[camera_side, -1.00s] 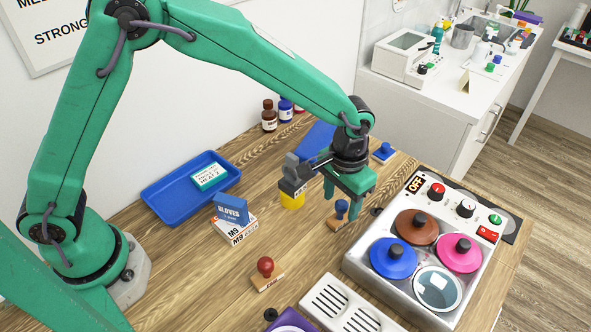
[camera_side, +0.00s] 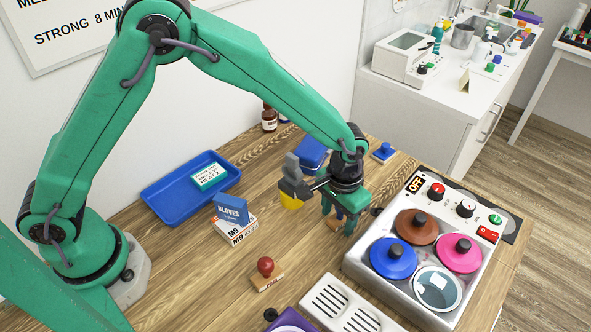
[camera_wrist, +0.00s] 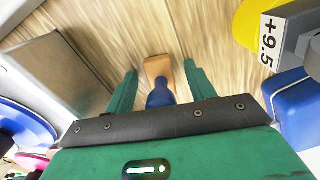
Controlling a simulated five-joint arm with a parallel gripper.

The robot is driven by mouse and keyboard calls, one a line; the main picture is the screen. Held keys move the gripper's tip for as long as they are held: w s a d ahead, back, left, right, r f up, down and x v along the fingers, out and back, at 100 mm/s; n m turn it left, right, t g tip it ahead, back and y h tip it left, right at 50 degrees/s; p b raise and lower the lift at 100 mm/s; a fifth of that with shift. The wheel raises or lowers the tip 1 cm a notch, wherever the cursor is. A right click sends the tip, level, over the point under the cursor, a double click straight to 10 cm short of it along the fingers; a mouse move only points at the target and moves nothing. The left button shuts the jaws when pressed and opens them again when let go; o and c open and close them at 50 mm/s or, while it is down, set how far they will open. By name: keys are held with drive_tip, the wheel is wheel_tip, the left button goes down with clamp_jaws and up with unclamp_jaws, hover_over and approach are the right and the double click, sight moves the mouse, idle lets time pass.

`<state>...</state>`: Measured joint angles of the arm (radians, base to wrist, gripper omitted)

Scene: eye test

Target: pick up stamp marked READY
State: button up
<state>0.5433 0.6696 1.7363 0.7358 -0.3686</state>
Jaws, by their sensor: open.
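A stamp with a blue handle (camera_wrist: 160,94) and a wooden base (camera_wrist: 158,68) stands upright on the table. My gripper (camera_wrist: 160,68) is open, with one finger on each side of this stamp and gaps visible between fingers and base. In the side view, my gripper (camera_side: 339,222) is low over the table and hides most of the blue-handled stamp (camera_side: 331,224). A second stamp with a red handle (camera_side: 265,266) stands on the table nearer the front. Its label is too small to read. No READY marking is legible on either stamp.
A hotplate unit (camera_side: 358,262) with coloured lids stands close right of my gripper. A yellow item (camera_side: 291,203) and a blue box (camera_side: 313,148) are close left and behind. Table around the red-handled stamp is mostly clear.

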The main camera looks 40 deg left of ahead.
drive_tip(key=shift+c, duration=0.2)
drive_tip(key=c, duration=1)
drive_tip(key=shift+r, duration=0.1)
drive_tip(key=shift+r, duration=0.45)
wheel_tip(320, 180, up, 3)
drive_tip(key=shift+r, duration=0.15)
drive_tip(key=s+d+r, duration=0.1)
drive_tip(key=s+r, duration=0.1)
drive_tip(key=s, duration=0.1)
drive_tip(key=s+d+r, duration=0.2)
drive_tip(key=s, duration=0.2)
drive_tip(key=s+d+r, duration=0.2)
drive_tip(key=s, duration=0.1)
drive_tip(key=shift+s+d+r, duration=0.15)
drive_tip(key=shift+d+r, duration=0.1)
drive_tip(key=shift+r, duration=0.1)
